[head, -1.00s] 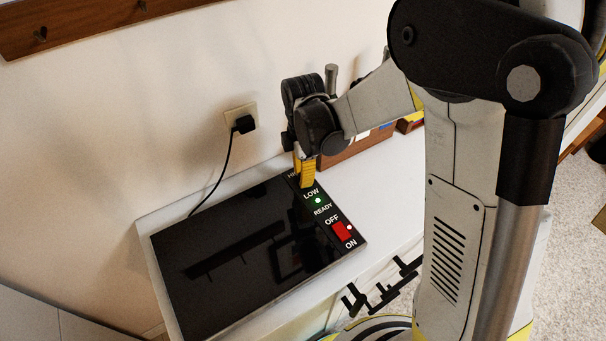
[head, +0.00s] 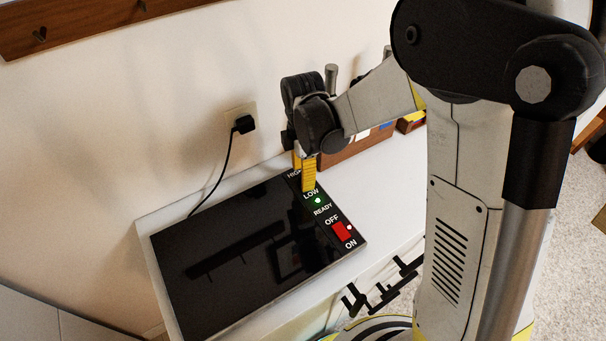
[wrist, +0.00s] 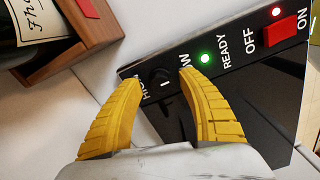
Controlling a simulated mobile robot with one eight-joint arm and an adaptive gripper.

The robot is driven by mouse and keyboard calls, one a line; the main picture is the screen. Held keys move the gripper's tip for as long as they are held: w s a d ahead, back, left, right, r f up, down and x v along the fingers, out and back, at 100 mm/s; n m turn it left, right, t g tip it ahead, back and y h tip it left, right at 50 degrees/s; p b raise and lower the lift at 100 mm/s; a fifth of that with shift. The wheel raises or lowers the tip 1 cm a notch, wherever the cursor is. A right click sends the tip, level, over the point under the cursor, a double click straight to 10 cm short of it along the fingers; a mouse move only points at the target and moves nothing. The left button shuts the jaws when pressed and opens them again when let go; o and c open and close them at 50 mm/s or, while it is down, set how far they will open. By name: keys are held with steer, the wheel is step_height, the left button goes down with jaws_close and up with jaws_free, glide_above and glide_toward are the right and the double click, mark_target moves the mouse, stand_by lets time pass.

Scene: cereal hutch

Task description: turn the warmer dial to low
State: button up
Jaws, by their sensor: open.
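The black warmer (head: 215,262) lies on the white counter with a label strip along its right side. In the wrist view its dial (wrist: 160,77) is a dark knob between the HIGH and LOW labels, with a light mark on it. My gripper (wrist: 158,75) has two yellow fingers, open, one on each side of the dial; I cannot tell whether they touch it. In the head view my gripper (head: 304,185) hides the dial. The green light (head: 318,200) by READY is lit. The red switch (head: 341,231) sits between OFF and ON, with a small light beside it.
A wooden box (wrist: 75,50) holding a bottle (wrist: 40,25) stands close to my gripper. A black plug (head: 243,124) and cord run from the wall to behind the warmer. The counter (head: 385,185) right of the warmer is clear.

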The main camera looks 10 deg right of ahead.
step_height(320, 180, up, 12)
steer(key=shift+f, duration=0.15)
stand_by(0.5)
steer(key=s+d+r+m+t, duration=0.2)
steer(key=s+d+m, duration=0.3)
steer(key=m, duration=0.5)
steer(key=s+d+r+m+t, duration=0.2)
steer(key=s+d+m+t, duration=0.3)
steer(key=s+m, duration=0.4)
steer(key=shift+s+d+r+m, duration=0.15)
steer(key=shift+s+r+m, duration=0.25)
steer(key=shift+s, duration=0.05)
